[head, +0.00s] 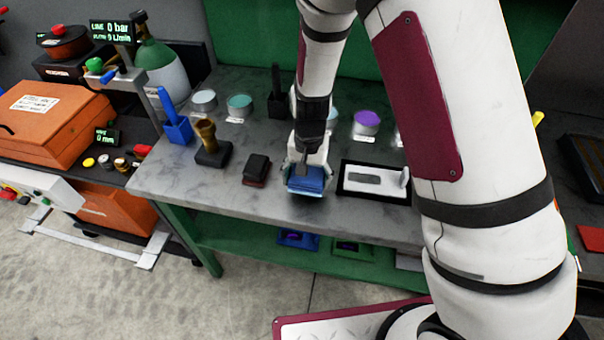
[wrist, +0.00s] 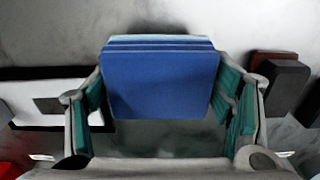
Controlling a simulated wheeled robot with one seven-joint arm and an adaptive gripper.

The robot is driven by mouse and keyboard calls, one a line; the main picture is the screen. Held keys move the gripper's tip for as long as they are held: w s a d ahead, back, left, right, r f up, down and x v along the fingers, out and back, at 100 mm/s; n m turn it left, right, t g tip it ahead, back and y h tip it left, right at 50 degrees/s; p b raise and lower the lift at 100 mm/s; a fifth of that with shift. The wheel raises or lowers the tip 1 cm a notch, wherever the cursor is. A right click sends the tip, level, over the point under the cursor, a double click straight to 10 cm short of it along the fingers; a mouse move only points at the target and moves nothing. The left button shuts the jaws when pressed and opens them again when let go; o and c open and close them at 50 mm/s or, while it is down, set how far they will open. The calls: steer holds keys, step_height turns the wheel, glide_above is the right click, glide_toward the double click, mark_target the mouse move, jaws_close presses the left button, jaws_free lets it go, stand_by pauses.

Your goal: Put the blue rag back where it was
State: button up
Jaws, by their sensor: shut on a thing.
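The blue rag (head: 304,184) is a folded, layered block near the front edge of the grey table (head: 210,185). In the wrist view the rag (wrist: 160,84) fills the space between the fingers, with lighter blue layers at its far edge. My gripper (head: 306,177) points down at the table, and its teal-padded fingers (wrist: 160,105) are shut on the rag's two sides. I cannot tell whether the rag touches the table or is held just above it.
A dark block on a reddish one (head: 256,169) lies left of the rag. A black-framed white tray (head: 375,192) lies close on the right. Round tins, including a purple-topped one (head: 366,122), stand behind. A blue holder (head: 176,124) and a brush-like tool (head: 208,140) stand left.

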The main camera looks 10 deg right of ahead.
steer(key=w, duration=0.4)
steer(key=shift+a+f, duration=0.15)
steer(key=shift+a, duration=0.2)
steer(key=shift+w+f, duration=0.15)
steer(key=shift+f, duration=0.15)
steer(key=shift+f+p, duration=0.4)
steer(key=shift+f, duration=1.1)
steer(key=shift+f, duration=0.15)
steer(key=o, duration=1.1)
